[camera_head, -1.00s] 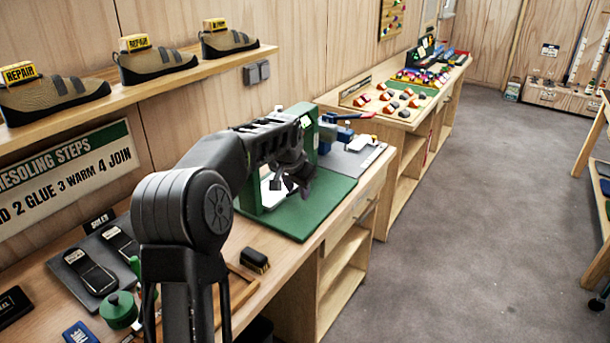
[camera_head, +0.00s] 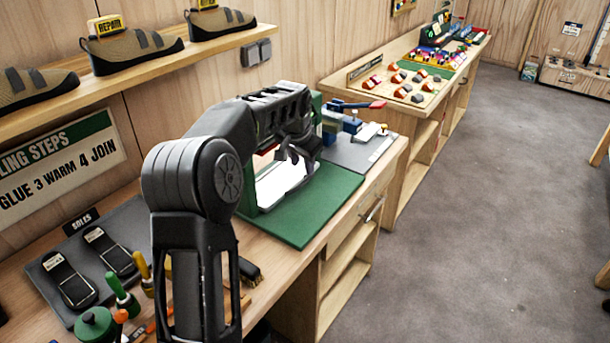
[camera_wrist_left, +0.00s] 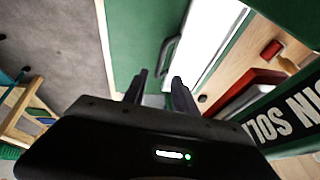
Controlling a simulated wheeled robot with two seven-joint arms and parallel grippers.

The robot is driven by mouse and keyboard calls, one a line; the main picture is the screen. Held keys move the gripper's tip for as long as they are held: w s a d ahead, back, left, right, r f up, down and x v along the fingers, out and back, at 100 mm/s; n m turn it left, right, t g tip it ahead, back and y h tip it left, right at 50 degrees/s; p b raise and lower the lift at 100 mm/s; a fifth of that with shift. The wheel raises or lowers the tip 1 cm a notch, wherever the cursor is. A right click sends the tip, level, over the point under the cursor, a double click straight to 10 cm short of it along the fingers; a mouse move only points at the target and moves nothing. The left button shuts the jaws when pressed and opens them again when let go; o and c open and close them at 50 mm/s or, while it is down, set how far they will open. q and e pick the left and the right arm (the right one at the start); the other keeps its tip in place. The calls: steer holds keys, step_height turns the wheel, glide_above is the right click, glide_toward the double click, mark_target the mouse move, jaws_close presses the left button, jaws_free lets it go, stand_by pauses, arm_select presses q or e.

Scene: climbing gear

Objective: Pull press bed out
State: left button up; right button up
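The green press (camera_head: 248,190) stands on the workbench at the wall. Its pale, flat bed (camera_head: 284,182) shows in the press opening, partly behind my arm; it also shows as a bright white strip in the left wrist view (camera_wrist_left: 217,32). A dark bar handle (camera_wrist_left: 167,55) sits at the bed's edge there. My left gripper (camera_head: 292,157) is in front of the press. In the left wrist view its two fingers (camera_wrist_left: 160,78) are apart, pointing at the handle, with the handle's near end around the gap between them. I cannot tell whether they touch it. My right gripper is not in view.
A green mat (camera_head: 315,205) lies clear in front of the press. A blue vise (camera_head: 345,120) with a red-tipped handle stands beyond it. Glue pots, brushes and a dark soles board (camera_head: 50,285) lie nearer. The floor (camera_head: 460,230) to the right is open.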

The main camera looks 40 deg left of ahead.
mark_target(306, 180)
arm_select(q)
steer(key=p+x, duration=0.1)
steer(key=x, duration=0.6)
steer(key=shift+w+f+p, duration=0.1)
steer(key=shift+f+p, duration=0.25)
jaws_close()
stand_by(1.1)
